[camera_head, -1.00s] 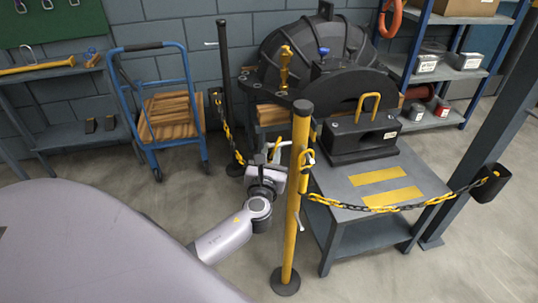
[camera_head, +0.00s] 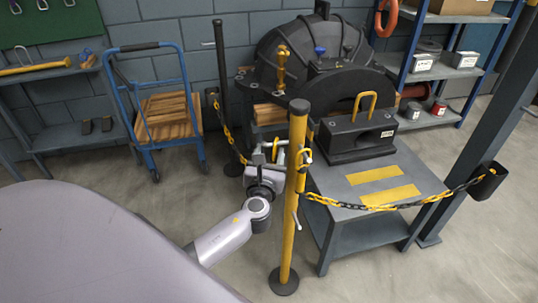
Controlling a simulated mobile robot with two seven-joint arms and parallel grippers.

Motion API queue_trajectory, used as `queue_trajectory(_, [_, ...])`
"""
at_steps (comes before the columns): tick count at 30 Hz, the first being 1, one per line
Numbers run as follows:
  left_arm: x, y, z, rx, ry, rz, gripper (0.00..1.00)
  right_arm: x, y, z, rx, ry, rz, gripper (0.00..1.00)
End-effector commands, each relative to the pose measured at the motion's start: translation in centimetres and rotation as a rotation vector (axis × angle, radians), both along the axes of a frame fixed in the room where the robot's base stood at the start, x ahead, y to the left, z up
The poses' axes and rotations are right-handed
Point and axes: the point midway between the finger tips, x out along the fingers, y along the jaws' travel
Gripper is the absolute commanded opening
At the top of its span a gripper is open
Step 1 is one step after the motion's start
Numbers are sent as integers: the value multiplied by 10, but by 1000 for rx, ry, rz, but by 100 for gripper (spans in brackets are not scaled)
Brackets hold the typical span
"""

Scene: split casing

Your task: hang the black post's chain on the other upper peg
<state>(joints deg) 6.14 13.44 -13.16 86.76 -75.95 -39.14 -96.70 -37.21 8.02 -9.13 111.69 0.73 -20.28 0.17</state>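The black post (camera_head: 222,75) stands behind my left gripper, against the wall side. Its yellow-and-black chain (camera_head: 231,138) slopes down right from the post to my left gripper (camera_head: 271,150). The gripper points up just left of and behind the yellow post (camera_head: 288,225), with a yellow end piece (camera_head: 275,151) between its fingers; it seems closed on this, partly hidden by the post. A pale lower peg (camera_head: 299,222) also shows. My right gripper is not in view.
A larger dark casing (camera_head: 300,50) is behind. A blue trolley (camera_head: 150,110) stands left. Open floor lies left of the arm.

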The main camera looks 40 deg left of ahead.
Motion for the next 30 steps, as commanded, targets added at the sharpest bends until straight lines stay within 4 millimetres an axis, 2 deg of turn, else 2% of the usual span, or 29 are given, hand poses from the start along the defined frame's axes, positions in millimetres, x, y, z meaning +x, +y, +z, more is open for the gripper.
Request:
queue_trajectory(8, [-3,-1,-1,0,3,0,53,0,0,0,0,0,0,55])
queue_trajectory(21, [-54,-28,-1,-1,2,0,53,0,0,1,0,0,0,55])
queue_trajectory(30, [-64,-33,0,0,0,1,53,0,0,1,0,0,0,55])
